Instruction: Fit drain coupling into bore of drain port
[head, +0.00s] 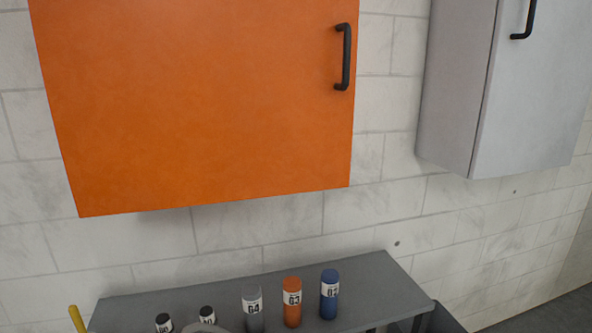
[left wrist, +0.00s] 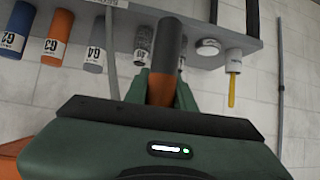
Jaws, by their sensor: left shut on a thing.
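My left gripper (left wrist: 162,92) shows in the left wrist view, its green fingers shut on a cylindrical piece (left wrist: 168,45), dark grey at the far end and brown-orange near the fingers. This piece may be the drain coupling; its far end overlaps the shelf in the picture, and I cannot tell whether it touches anything. I cannot make out the drain port or its bore in either view. The head view shows neither gripper clearly, and my right gripper is in neither view.
A grey shelf (head: 375,278) holds labelled cylinders: blue (head: 329,294), orange (head: 292,301), grey (head: 252,309) and smaller dark-topped ones (head: 163,323). A yellow rod (head: 77,318) stands at its left. An orange cabinet (head: 200,100) and a grey cabinet (head: 535,90) hang above.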

